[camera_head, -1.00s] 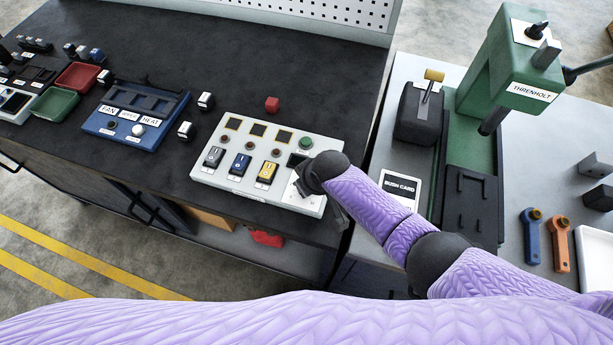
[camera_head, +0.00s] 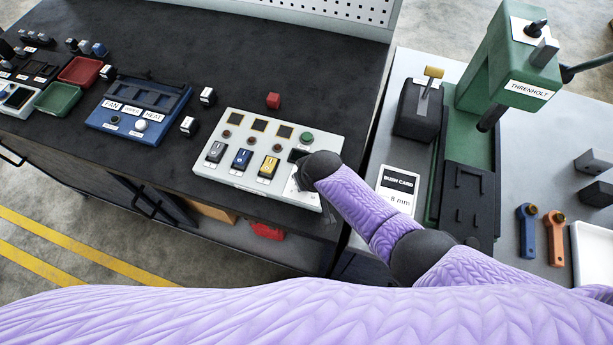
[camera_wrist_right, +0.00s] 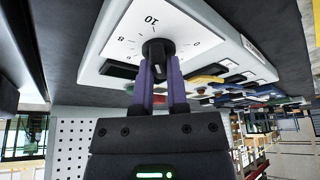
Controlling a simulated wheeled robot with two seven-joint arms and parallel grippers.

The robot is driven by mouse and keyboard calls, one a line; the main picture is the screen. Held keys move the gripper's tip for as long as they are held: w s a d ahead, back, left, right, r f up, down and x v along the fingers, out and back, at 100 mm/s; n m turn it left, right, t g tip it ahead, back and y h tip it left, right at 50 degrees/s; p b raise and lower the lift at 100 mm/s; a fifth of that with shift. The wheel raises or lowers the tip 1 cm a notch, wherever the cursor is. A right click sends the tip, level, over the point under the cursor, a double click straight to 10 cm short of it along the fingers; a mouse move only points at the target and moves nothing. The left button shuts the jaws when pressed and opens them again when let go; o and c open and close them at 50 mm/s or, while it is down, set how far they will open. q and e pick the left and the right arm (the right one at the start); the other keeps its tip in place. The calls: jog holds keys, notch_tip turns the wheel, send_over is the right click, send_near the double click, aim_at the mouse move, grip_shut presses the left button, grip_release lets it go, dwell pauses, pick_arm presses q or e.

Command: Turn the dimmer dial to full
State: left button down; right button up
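The dimmer dial (camera_wrist_right: 158,50) is a black round knob on a white scale plate marked 8, 10 and 0, seen in the right wrist view. My right gripper (camera_wrist_right: 158,66) has its two purple fingers on either side of the knob, close against it. Which mark the knob points to is not clear. In the head view the dial is hidden behind my right wrist, over the right end of the pale control panel (camera_head: 230,178). The panel also shows in the right wrist view (camera_wrist_right: 105,45). My left gripper is not in view.
The panel carries grey, blue and yellow rocker switches (camera_head: 241,159) and a green button (camera_head: 306,138). A blue fan/heat unit (camera_head: 140,115) is left.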

jog(key=o, duration=0.4)
jog(key=shift+o, duration=0.2)
jog(key=p+v, duration=0.6)
jog(key=v, duration=0.4)
jog(key=shift+w, duration=0.1)
